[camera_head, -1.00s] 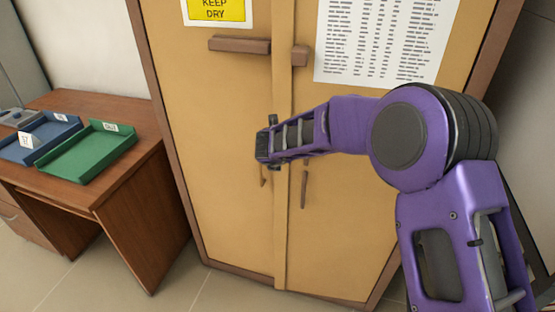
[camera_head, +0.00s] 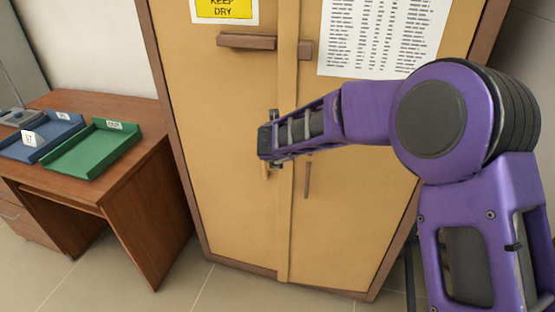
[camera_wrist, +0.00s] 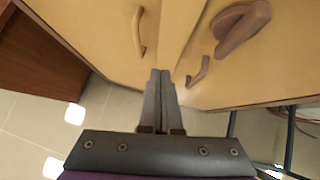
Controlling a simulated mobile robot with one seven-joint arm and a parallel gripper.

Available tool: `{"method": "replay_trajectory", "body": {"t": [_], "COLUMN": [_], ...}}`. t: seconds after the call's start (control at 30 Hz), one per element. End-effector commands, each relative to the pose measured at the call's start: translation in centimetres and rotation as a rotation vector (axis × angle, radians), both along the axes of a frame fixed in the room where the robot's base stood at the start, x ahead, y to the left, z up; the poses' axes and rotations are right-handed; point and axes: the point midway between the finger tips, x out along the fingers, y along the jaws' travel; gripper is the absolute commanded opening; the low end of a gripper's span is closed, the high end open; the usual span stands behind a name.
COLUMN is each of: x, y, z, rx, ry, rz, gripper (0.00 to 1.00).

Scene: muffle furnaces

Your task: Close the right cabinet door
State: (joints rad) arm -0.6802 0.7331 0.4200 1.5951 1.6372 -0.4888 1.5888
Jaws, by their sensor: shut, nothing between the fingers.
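The tan cabinet has a right door (camera_head: 345,215) with a printed list (camera_head: 380,35) and a slim vertical handle (camera_head: 307,180). The right door looks flush or nearly flush with the left door (camera_head: 225,190); I cannot tell if a small gap remains. My gripper (camera_head: 266,140) is in front of the centre seam, partly hiding the left door's handle. In the wrist view my gripper (camera_wrist: 160,75) has its fingers together and empty. The left handle (camera_wrist: 138,32) is to their left and the right handle (camera_wrist: 198,72) to their right. Contact with a door cannot be told.
A brown bar (camera_head: 245,41) and a shorter brown block (camera_head: 305,49) sit high on the doors. A wooden desk (camera_head: 130,190) with a green tray (camera_head: 92,148) and a blue tray (camera_head: 40,137) stands left. Tiled floor (camera_head: 225,290) is clear in front.

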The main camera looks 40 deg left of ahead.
Motion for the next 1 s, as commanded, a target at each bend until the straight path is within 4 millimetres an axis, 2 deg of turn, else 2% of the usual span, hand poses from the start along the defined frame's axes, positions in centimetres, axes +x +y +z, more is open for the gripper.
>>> {"method": "replay_trajectory", "body": {"t": [0.1, 0.33, 0.43, 0.5, 0.53, 0.67, 0.8, 0.9, 1.0], "x": [-1.6, -3.6, -3.8, -3.5, -3.2, -1.0, 1.4, 2.2, 2.0], "y": [-0.9, -1.9, -2.3, -3.3, -3.9, -8.2, -13.0, -14.9, -15.8], "z": [1.9, 4.0, 4.0, 2.9, 2.1, -2.4, -6.2, -8.0, -9.4], "rx": [0.001, -0.001, -0.018, -0.084, -0.131, -0.480, -0.983, -1.330, -1.654], "ry": [-0.001, 0.000, -0.009, -0.050, -0.080, -0.297, -0.601, -0.813, -1.029], "rz": [-0.001, -0.002, 0.004, 0.035, 0.058, 0.240, 0.523, 0.729, 0.917], "gripper": [0.00, 0.00, 0.16, 0.29, 0.31, 0.31, 0.31, 0.31, 0.31]}}
